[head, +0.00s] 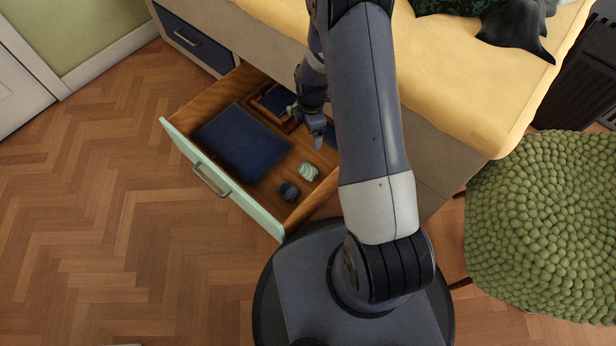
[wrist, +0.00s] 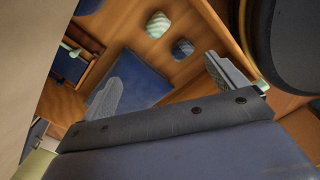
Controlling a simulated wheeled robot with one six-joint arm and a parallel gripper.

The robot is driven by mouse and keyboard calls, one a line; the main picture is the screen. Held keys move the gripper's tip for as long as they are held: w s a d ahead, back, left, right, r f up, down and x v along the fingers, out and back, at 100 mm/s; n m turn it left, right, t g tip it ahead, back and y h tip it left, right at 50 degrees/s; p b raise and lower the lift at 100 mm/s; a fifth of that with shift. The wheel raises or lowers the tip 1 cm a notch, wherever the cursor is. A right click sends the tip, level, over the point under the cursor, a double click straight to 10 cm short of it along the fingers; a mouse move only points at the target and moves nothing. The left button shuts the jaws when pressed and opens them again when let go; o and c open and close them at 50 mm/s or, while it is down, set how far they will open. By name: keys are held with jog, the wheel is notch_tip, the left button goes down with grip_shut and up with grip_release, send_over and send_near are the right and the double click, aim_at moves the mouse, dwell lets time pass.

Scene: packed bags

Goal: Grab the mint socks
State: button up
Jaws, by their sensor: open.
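The mint socks (head: 308,172) are a pale, rolled bundle on the wooden floor of the open drawer, towards its right side. They also show at the top of the wrist view (wrist: 157,24). My gripper (head: 307,126) is over the drawer, further back than the mint socks and apart from them. In the wrist view, its two fingers (wrist: 166,84) are spread with nothing between them, and the socks lie beyond them. A dark blue rolled bundle (head: 289,191) lies close beside the mint socks, nearer the drawer front; it also shows in the wrist view (wrist: 182,48).
The drawer (head: 181,141) has a mint front and raised wooden sides. A flat dark blue item (head: 243,143) fills its left part. A small wooden tray (head: 258,106) stands at the back. The yellow-covered bed (head: 450,70) overhangs behind. A green pouf (head: 540,220) stands at right.

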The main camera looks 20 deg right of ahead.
aim_at(308, 168)
jog(key=f+n+b, duration=0.1)
jog(key=f+n, duration=0.1)
jog(key=f, duration=0.4)
jog(key=w+f+n+b, duration=0.1)
jog(key=f+n+b, duration=0.1)
jog(key=f, duration=0.4)
jog(key=w+f+n+b, duration=0.1)
jog(key=f+b, duration=0.1)
jog(key=f, duration=0.4)
jog(key=shift+f+n, duration=0.4)
notch_tip(308, 168, down, 6)
jog(key=shift+f+b, duration=0.1)
jog(key=shift+b, duration=0.9)
notch_tip(308, 168, down, 5)
jog(key=b, duration=0.2)
jog(key=shift+w+a+b, duration=0.1)
jog(key=shift+a+b, duration=0.05)
jog(key=shift+b, duration=0.2)
jog(key=c, duration=1.1)
